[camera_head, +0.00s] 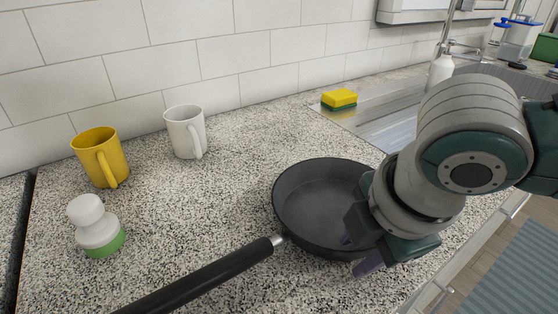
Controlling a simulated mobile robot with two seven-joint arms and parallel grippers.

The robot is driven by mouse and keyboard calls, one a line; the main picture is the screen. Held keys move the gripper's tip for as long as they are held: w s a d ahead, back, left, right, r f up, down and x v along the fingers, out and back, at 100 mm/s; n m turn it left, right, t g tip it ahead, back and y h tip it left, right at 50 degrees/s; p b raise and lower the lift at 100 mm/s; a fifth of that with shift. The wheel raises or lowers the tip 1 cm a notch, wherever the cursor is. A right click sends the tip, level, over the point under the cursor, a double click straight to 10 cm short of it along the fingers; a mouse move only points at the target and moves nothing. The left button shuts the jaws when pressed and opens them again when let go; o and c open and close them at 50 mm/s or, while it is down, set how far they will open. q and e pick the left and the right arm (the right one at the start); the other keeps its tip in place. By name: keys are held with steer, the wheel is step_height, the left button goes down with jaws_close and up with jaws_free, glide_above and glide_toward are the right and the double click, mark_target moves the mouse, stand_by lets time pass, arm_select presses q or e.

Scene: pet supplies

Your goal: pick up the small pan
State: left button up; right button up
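The small pan (312,205) is black and round and sits upright on the speckled counter. Its long black handle points toward the lower left and runs off the bottom of the view. My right gripper (357,252) is at the pan's near right rim. Its two purple fingertips are apart, one over the inside of the pan and the other outside the rim. The arm hides the pan's right side, and I cannot tell whether the fingers touch it. My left gripper is not in view.
A yellow-green sponge (339,98) lies by the metal sink area (385,112). The counter between the mugs and pan is clear.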

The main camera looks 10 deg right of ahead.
steer(key=shift+c, duration=0.3)
jaws_close()
steer(key=shift+r, duration=0.1)
stand_by(1.0)
